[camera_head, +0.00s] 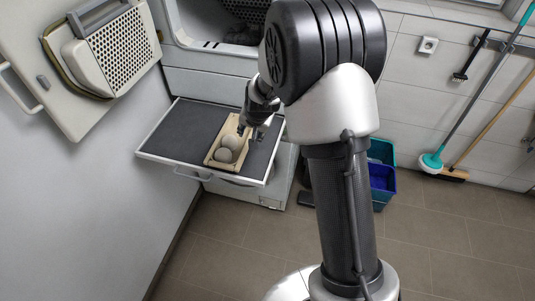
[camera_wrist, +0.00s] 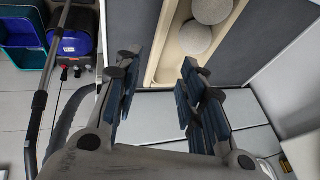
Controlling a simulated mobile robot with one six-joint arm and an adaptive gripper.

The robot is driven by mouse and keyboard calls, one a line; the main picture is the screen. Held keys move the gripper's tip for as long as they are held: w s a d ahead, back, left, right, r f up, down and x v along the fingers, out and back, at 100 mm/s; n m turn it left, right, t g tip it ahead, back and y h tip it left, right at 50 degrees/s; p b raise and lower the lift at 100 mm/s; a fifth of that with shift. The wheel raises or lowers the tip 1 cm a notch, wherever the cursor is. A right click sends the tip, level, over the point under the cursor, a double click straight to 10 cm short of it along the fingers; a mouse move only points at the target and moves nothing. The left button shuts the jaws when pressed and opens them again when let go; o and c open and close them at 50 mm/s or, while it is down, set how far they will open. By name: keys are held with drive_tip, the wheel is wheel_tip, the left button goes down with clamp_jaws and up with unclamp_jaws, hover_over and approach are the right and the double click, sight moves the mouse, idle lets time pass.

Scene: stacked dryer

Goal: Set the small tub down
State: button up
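The small tub (camera_head: 211,161) is a beige, narrow, open box holding pale grey balls (camera_head: 227,149). It sits on the dark top of the pulled-out shelf (camera_head: 185,128). The tub also shows in the wrist view (camera_wrist: 166,66), with two balls (camera_wrist: 195,38) in it. My gripper (camera_head: 254,130) is at the far right end of the tub. In the wrist view my gripper (camera_wrist: 158,88) has its dark blue finger pads spread wide, with the tub's near end showing between them. No clear contact with the tub shows. Part of the tub's far end is hidden by the gripper.
An open dryer drum (camera_head: 225,22) is above the shelf, and its open door (camera_head: 100,60) hangs at the left. Teal and blue buckets (camera_head: 382,178) stand on the floor at the right. The shelf's left half is bare.

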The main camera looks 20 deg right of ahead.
drive_tip(key=s+a+r+n, duration=0.3)
drive_tip(key=s+r+n, duration=0.1)
drive_tip(key=s+r, duration=1.25)
drive_tip(key=s+r+n+g, duration=0.1)
drive_tip(key=s+r+n, duration=0.2)
drive_tip(key=s, duration=1.7)
drive_tip(key=shift+s+a+r+n, duration=0.15)
drive_tip(key=shift+a+n, duration=0.15)
drive_tip(key=shift+a, duration=0.1)
drive_tip(key=shift+f+b, duration=0.95)
drive_tip(key=shift+b, duration=0.05)
